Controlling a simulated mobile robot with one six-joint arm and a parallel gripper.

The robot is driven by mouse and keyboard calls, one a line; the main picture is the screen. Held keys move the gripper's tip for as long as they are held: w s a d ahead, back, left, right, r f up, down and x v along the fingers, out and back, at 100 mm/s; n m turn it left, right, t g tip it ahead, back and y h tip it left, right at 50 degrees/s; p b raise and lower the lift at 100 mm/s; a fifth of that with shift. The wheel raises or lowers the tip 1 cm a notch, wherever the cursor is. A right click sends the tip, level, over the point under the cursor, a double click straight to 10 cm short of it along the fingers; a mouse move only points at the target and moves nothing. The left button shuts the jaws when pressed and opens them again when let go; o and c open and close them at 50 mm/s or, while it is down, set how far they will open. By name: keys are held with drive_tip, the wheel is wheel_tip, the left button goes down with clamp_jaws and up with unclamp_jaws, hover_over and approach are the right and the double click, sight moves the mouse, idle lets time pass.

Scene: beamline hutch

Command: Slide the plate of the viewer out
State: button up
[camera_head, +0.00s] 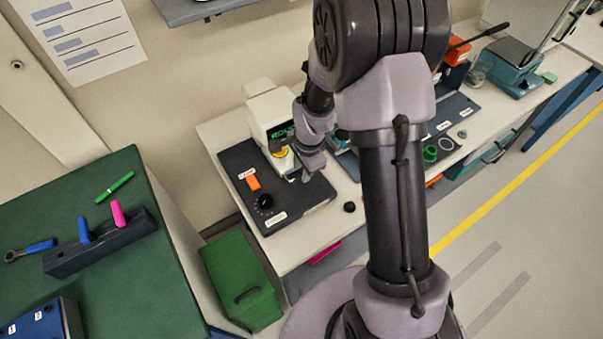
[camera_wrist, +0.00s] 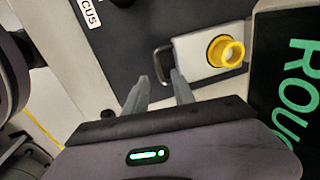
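The viewer (camera_head: 268,108) is a white device with a green-lettered dark display, on a black base (camera_head: 293,208). In the wrist view its white plate (camera_wrist: 192,48) carries a yellow ring (camera_wrist: 226,52) and a dark loop handle (camera_wrist: 160,64) on its left edge. My gripper (camera_wrist: 158,78) is open, with empty space between its two grey fingers. The fingertips are close to the handle, the right one overlapping the plate's edge in the picture. I cannot tell whether they touch. In the head view my gripper (camera_head: 306,176) is over the base, beside the viewer's front.
The base carries a black knob (camera_head: 265,201) and an orange block (camera_head: 253,183). A small black knob (camera_head: 349,207) lies to the right on the white bench (camera_head: 308,252). A green table (camera_head: 110,285) stands at left, with a green bin (camera_head: 240,280) between. My arm hides part of the bench.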

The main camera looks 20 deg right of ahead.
drive_tip(key=shift+w+f, duration=0.15)
drive_tip(key=shift+f, duration=0.8)
clamp_jaws()
idle(0.7)
